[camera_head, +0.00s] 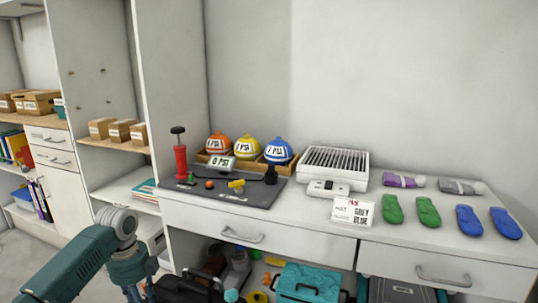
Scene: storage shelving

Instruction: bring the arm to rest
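One of my arms, teal and grey, comes in at the lower left of the head view. Its links and joint show in front of the shelving, and its lower part leaves the picture at the bottom edge.
A white counter (310,222) holds a dark mat (237,198), a red pump (180,162), several coloured balls, a white rack (333,165), a sign (353,211) and several pouches. Below, a teal case (308,283) stands on the lower shelf. Shelves with boxes stand left.

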